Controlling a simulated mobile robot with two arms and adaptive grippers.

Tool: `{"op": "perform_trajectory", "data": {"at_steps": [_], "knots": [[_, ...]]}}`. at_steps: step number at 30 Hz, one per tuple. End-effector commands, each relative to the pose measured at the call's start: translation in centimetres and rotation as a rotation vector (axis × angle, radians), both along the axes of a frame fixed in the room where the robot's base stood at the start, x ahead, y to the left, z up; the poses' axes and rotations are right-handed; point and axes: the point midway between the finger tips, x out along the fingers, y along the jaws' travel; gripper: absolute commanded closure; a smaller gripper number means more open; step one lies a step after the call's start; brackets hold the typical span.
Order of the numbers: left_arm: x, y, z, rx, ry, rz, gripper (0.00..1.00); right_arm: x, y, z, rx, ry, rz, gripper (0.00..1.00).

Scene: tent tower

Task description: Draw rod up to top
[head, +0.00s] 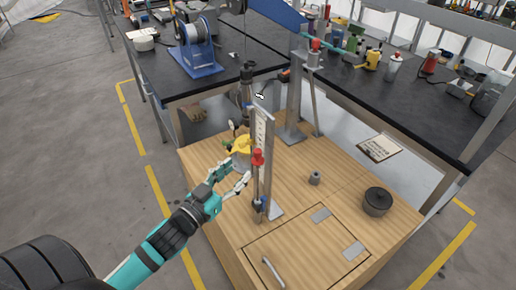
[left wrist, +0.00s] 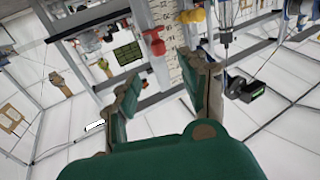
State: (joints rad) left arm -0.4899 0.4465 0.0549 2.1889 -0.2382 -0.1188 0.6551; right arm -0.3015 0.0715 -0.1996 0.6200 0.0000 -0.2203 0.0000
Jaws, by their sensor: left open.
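A metal post with a white measuring scale (head: 260,128) stands upright on the wooden box top. A red-topped part (head: 257,157) sits on a thin upright rod (head: 257,185) along the post's front. My left gripper (head: 236,173) is open and empty, just left of this red part and apart from it. In the left wrist view the open fingers (left wrist: 163,82) point up toward the post, with a red handle (left wrist: 154,45) beyond them and the scale (left wrist: 187,70) behind. A yellow part (head: 241,144) is left of the post. My right gripper does not show.
A second post (head: 294,95) stands behind. A dark hanging device (head: 246,75) is close to the posts. A small grey weight (head: 315,178) and a dark round weight (head: 377,201) sit on the wooden top (head: 340,215). Black benches (head: 400,115) hold tools behind.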

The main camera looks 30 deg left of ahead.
Motion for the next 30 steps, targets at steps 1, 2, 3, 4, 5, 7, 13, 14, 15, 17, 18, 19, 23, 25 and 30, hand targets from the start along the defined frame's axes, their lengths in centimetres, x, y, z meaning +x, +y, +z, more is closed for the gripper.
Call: {"op": "perform_trajectory", "data": {"at_steps": [1, 2, 3, 4, 5, 7, 13, 14, 15, 17, 18, 19, 23, 25, 30], "knots": [[1.1, -0.1, 0.3, 0.001, -0.003, 0.000, 0.55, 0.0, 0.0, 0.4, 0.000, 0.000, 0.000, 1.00], [1.7, -0.2, 0.3, 0.002, -0.003, 0.000, 0.55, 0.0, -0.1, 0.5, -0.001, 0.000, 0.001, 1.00], [2.5, -0.3, 0.3, 0.001, -0.002, 0.000, 0.55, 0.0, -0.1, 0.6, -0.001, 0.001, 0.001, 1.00], [3.2, -0.4, 0.3, 0.000, -0.003, 0.000, 0.55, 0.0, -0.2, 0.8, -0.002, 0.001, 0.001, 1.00], [3.8, -0.5, 0.3, 0.001, -0.003, 0.001, 0.55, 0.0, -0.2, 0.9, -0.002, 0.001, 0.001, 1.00], [5.2, -0.7, 0.3, 0.001, -0.002, 0.001, 0.55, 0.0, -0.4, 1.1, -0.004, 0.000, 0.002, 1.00], [8.4, -1.2, 0.2, 0.000, 0.000, 0.001, 0.55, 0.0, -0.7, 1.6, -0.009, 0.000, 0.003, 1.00], [8.8, -1.2, 0.1, 0.000, 0.000, 0.001, 0.55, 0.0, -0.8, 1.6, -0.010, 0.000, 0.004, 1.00], [9.2, -1.2, 0.1, 0.000, 0.000, 0.001, 0.55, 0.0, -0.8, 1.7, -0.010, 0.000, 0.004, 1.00], [9.6, -1.3, 0.0, 0.000, 0.001, 0.001, 0.55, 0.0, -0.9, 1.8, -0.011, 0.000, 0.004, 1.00], [9.9, -1.4, 0.0, 0.000, 0.001, 0.000, 0.55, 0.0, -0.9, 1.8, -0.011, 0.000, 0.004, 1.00], [10.0, -1.4, 0.0, 0.000, 0.001, 0.000, 0.55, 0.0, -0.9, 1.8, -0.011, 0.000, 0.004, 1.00], [10.2, -1.4, 0.0, 0.000, 0.001, 0.001, 0.55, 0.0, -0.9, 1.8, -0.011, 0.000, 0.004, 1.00], [10.2, -1.4, -0.1, 0.000, 0.002, 0.001, 0.55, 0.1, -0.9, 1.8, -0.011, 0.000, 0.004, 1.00], [10.2, -1.4, -0.1, 0.000, 0.002, 0.001, 0.63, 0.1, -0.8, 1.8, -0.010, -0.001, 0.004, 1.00]]}}
